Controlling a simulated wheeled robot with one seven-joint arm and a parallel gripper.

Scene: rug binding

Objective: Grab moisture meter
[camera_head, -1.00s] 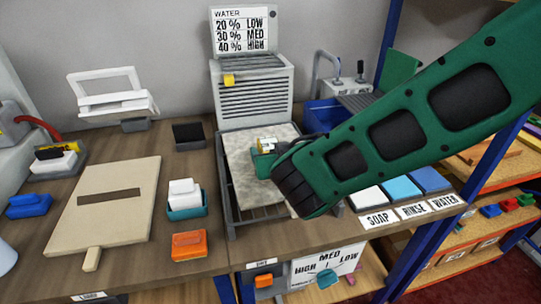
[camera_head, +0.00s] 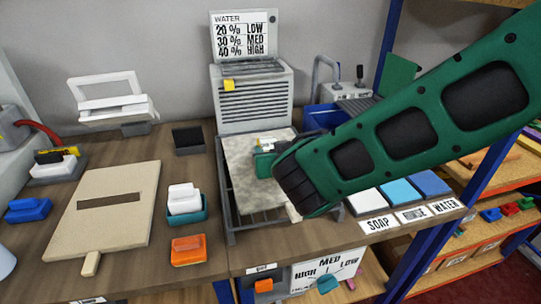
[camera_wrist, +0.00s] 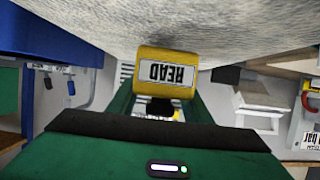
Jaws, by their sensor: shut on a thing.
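The moisture meter (camera_wrist: 167,72) is a yellow block with a "READ" label, upside down in the wrist view. My gripper (camera_wrist: 160,106) is shut on it, with a green finger on each side. In the head view my gripper (camera_head: 264,160) is over the grey rug piece (camera_head: 246,190), and a little of the meter's yellow and white top shows beside it. The rug surface fills the top of the wrist view, close to the meter. I cannot tell whether they touch. The meter's lower part is hidden.
The rug piece lies on a dark metal rack (camera_head: 230,238) before a grey louvred unit (camera_head: 255,100). Soap, rinse and water pads (camera_head: 400,190) are right of it. A beige board (camera_head: 105,215), a white block in a teal holder (camera_head: 186,204) and an orange block (camera_head: 188,250) are left.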

